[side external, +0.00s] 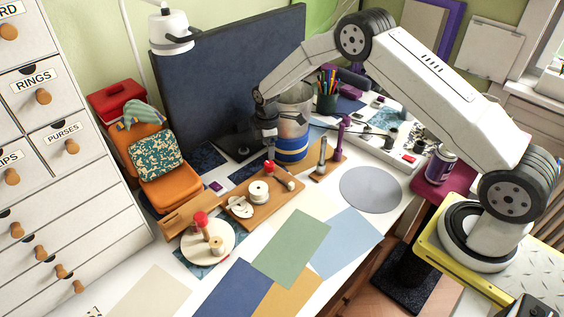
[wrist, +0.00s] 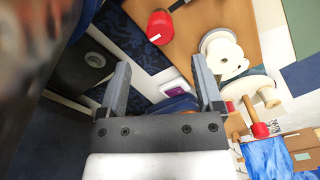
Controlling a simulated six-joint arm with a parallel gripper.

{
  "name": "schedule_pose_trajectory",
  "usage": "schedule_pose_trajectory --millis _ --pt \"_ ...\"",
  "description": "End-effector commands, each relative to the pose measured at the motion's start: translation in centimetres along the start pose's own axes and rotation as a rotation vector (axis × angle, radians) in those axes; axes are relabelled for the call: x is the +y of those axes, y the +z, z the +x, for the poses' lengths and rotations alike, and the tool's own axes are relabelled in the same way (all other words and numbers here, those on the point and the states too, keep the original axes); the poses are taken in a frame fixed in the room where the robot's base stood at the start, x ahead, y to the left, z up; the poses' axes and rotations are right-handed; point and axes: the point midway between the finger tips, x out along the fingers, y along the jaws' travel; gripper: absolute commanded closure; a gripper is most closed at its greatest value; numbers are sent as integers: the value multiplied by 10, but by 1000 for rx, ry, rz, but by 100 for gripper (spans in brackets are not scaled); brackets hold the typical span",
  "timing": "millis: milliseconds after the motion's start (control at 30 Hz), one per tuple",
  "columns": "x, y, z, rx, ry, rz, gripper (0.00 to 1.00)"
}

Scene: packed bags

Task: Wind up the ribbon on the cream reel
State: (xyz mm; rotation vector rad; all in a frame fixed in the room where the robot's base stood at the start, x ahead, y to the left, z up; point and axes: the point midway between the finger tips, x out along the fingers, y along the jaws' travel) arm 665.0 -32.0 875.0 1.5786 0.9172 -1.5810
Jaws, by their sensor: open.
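A cream-white reel (side external: 258,190) sits on a wooden board (side external: 277,202); it also shows in the wrist view (wrist: 222,55). A red knob (side external: 269,166) stands at the board's far end, and it shows at the top of the wrist view (wrist: 160,28) on a dark rod. My gripper (side external: 268,143) is above the far end of the board, close over the red knob, pointing down. In the wrist view its two fingers (wrist: 160,75) are apart with nothing between them. The red knob lies beyond the gap, apart from the fingers. I cannot make out a loose ribbon end.
A round cream disc (side external: 190,249) with a red-topped peg (side external: 201,219) and a small wooden spool (side external: 216,243) lies front left. A blue-banded bin (side external: 291,145) stands close behind my gripper. A dark panel (side external: 225,75) rises behind. Flat coloured sheets (side external: 291,245) cover the front.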

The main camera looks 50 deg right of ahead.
Motion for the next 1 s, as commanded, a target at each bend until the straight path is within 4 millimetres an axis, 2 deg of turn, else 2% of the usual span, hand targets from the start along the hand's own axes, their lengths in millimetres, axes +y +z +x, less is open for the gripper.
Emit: schedule_pose_trajectory --millis 600,1000 --pt "0 0 62 1 -1 2 16" --pt "0 0 70 2 0 2 16"
